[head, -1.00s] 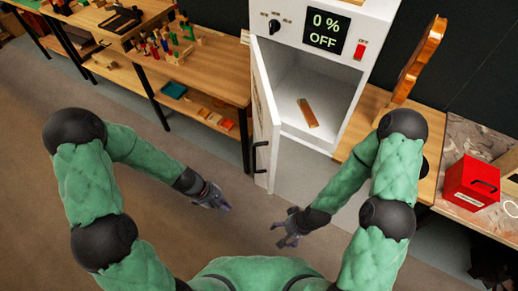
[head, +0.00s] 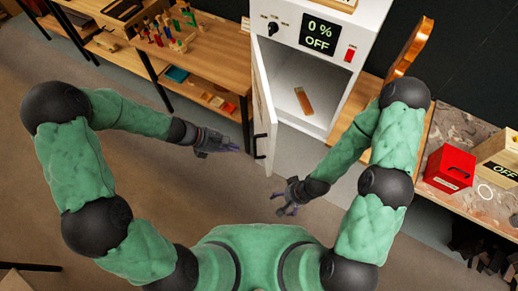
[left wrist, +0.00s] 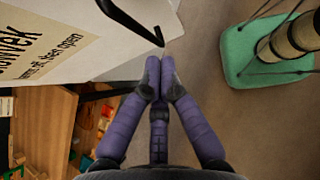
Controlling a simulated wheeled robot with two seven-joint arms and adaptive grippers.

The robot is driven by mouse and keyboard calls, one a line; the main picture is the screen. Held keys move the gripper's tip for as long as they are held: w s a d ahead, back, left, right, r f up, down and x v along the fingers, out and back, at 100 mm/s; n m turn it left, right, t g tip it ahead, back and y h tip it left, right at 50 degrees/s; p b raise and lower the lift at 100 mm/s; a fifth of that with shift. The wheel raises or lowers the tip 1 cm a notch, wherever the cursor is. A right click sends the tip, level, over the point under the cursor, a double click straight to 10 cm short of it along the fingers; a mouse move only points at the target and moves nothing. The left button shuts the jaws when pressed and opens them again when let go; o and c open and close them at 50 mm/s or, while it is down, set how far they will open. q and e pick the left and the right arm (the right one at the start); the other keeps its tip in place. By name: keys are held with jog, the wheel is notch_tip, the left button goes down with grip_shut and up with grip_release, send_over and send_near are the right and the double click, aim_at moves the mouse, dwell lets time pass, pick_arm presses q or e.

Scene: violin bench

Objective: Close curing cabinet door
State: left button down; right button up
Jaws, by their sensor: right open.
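The white curing cabinet (head: 338,64) stands at upper centre with its door (head: 263,95) swung wide open, hinged on the left. The door's black bar handle (head: 260,147) is near its lower free edge; it also shows in the left wrist view (left wrist: 132,20). My left gripper (head: 238,150) is just left of the handle, apart from it, fingertips together and empty. In the left wrist view the fingertips (left wrist: 160,62) point past the handle's end. My right gripper (head: 285,208) is open and empty, below and right of the door.
A wooden piece (head: 303,100) lies inside the cabinet. A workbench (head: 225,68) with tools stands left of the door. A copper-coloured violin-shaped piece (head: 410,48) and a red box (head: 450,169) are at the right. The floor before the cabinet is clear.

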aim_at(255, 151)
pick_arm(q)
jog(key=x, duration=0.6)
jog(key=d+r+b+x, duration=0.1)
jog(key=x, duration=0.2)
jog(key=shift+w+d+f, duration=0.1)
jog(key=shift+d+f, duration=0.05)
jog(key=shift+d, duration=0.25)
jog(key=shift+w+d, duration=0.15)
jog(key=shift+d, duration=0.65)
jog(key=shift+d, duration=0.1)
